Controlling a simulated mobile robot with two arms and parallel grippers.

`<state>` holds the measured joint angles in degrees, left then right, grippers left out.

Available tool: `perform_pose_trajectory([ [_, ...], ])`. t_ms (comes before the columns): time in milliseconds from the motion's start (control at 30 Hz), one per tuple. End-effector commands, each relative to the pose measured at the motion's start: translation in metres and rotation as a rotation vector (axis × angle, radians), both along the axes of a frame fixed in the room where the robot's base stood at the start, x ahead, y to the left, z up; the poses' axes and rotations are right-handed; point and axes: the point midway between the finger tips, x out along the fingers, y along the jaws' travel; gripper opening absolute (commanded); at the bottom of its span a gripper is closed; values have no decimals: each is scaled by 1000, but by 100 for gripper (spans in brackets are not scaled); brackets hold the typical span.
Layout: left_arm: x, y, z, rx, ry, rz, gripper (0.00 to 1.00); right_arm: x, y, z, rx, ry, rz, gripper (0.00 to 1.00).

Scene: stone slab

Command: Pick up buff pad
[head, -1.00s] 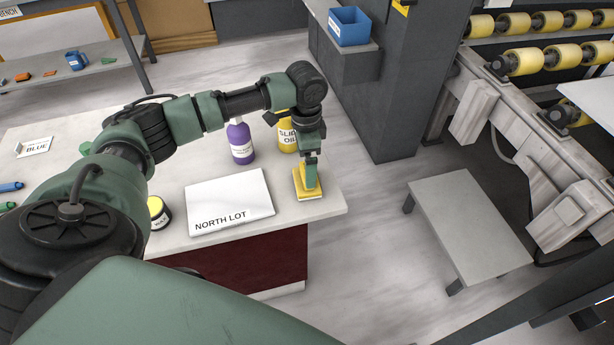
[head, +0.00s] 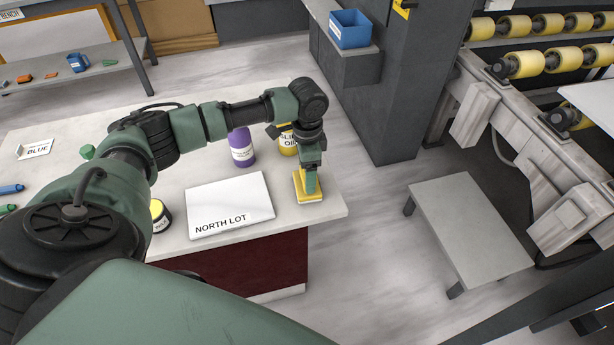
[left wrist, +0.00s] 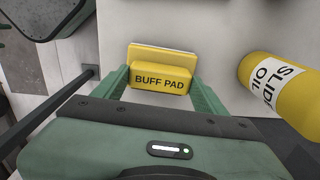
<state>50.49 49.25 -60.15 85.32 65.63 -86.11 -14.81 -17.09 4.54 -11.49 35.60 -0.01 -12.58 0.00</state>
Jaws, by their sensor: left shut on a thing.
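The yellow buff pad (head: 301,190) lies near the right front corner of the stone-topped bench (head: 330,200). In the left wrist view the buff pad (left wrist: 160,82) has a raised block lettered "BUFF PAD" on a flat base with a pale edge. My left gripper (head: 311,180) comes down on it from above. In the left wrist view its green fingers (left wrist: 160,90) stand on either side of the block, shut on it. The pad appears to be still at bench level. My right gripper is not in view.
A yellow slide oil bottle (head: 288,146) and a purple bottle (head: 241,150) stand just behind.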

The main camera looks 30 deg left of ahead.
Motion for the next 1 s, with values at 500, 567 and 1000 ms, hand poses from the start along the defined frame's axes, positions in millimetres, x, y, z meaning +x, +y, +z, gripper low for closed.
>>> perform_pose_trajectory([
  [500,1,0,66,-1,-6,0,6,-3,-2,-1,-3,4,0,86],
  [567,2,0,83,-1,-6,0,6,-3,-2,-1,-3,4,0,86],
  [1000,1,0,185,-1,-4,0,6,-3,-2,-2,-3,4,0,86],
])
